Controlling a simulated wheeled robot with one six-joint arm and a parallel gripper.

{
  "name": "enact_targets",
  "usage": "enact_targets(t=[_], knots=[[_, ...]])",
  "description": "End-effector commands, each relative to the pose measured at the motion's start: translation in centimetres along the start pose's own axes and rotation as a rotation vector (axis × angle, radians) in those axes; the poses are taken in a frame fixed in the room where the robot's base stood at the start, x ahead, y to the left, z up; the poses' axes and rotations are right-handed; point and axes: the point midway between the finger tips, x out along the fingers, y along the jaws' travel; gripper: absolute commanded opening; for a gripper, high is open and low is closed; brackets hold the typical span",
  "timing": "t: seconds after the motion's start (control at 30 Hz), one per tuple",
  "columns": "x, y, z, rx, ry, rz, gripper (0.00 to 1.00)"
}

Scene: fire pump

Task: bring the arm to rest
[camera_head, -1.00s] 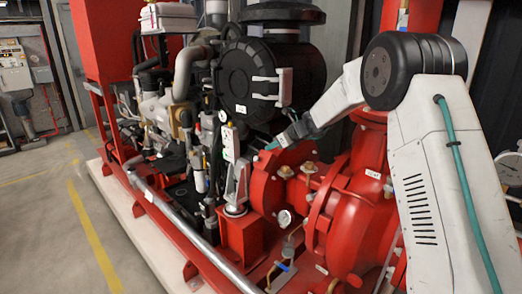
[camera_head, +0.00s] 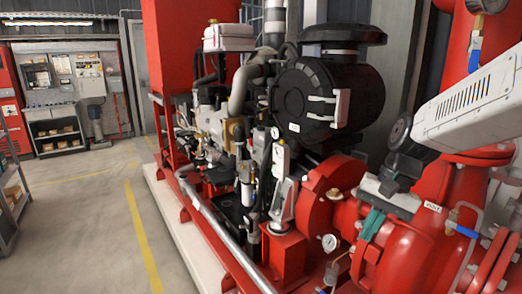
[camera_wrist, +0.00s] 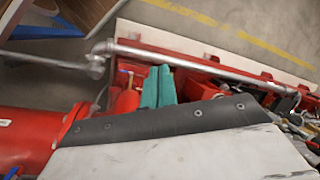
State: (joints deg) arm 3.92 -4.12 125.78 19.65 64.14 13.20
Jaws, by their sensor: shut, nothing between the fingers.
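My white arm comes in from the right edge in the head view, in front of the red pump (camera_head: 408,245). My gripper (camera_head: 371,226) hangs at its end with teal fingers pointing down, in front of the pump body and right of a round gauge. In the wrist view the teal fingers of my gripper (camera_wrist: 158,88) show close together, shut and empty. A red base frame and a grey pipe (camera_wrist: 190,60) lie beyond them. I cannot tell how far the fingers are from the pump.
The black round air filter housing (camera_head: 325,100) and engine stand left of my arm. A long silver pipe (camera_head: 225,238) runs along the red frame. Open floor (camera_head: 100,220) lies left. Control cabinets (camera_head: 65,95) and a shelf (camera_head: 12,190) stand farther left.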

Motion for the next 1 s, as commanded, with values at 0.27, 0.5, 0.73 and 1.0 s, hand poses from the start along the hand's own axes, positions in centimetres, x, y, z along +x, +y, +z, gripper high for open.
enact_targets(t=[0.27,0.5,0.73,1.0], knots=[[-1.6,7.6,10.6,-0.347,0.05,0.207,0.0],[-2.0,11.6,15.7,-0.453,0.153,0.292,0.0],[-3.1,11.6,16.9,-0.475,0.234,0.274,0.0],[-3.1,11.6,17.0,-0.476,0.237,0.273,0.0]])
